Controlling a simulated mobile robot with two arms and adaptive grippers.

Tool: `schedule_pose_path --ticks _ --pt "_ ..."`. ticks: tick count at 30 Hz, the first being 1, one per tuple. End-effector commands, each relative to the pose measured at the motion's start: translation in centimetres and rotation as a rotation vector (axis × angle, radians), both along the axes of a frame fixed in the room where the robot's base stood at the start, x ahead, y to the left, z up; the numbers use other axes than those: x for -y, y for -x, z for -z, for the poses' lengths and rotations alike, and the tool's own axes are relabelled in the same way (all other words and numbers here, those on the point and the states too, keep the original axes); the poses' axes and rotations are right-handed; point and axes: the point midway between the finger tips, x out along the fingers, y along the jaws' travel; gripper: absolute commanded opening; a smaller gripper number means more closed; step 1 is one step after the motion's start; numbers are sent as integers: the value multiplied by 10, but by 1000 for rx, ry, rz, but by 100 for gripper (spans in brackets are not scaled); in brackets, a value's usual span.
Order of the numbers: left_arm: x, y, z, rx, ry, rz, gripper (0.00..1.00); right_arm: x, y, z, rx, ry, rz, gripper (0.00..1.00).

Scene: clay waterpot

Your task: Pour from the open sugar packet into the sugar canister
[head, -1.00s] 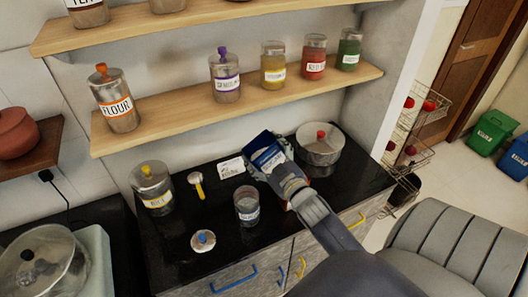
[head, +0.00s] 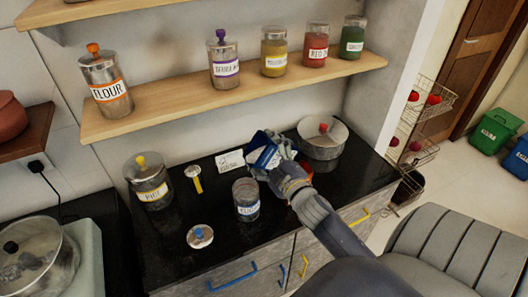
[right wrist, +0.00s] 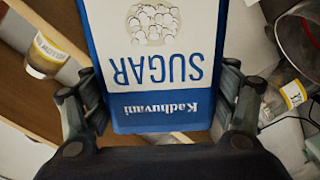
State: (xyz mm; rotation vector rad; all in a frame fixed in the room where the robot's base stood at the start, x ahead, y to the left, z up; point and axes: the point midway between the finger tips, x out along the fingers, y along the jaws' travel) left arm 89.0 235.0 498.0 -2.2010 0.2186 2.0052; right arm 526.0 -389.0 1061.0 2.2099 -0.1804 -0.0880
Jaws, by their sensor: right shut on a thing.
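The sugar packet (head: 264,153), blue and white, is held by my right gripper (head: 282,158) in the head view. It leans left, above and behind the sugar canister (head: 246,198). In the right wrist view the packet (right wrist: 160,60) fills the middle, its "SUGAR" print upside down, between the two fingers of my right gripper (right wrist: 158,98). The canister is a clear jar with a white and blue label, standing open and upright on the black counter. The packet's mouth and any sugar flow cannot be made out. My left gripper is not in view.
A lid with a blue knob (head: 200,236) lies on the counter left of the canister. A yellow-knobbed jar (head: 150,182), a yellow-handled utensil (head: 196,178), a white card (head: 230,161) and a red-knobbed pot (head: 322,138) stand or lie around. A wooden shelf (head: 200,108) with jars runs above.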

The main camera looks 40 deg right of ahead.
Motion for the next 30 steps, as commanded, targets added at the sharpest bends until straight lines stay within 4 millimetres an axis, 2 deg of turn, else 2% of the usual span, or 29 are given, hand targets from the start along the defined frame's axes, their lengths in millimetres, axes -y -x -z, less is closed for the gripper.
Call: schedule_pose_path --ticks 1,18,25,30 --pt "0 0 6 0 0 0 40 0 0 4 -1 25 -1 46" --pt "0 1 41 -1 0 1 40 -1 0 30 -45 290 -1 46" --pt "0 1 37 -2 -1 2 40 -1 0 27 -48 309 0 46" --pt "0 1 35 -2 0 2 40 -4 -1 28 -65 415 0 46"
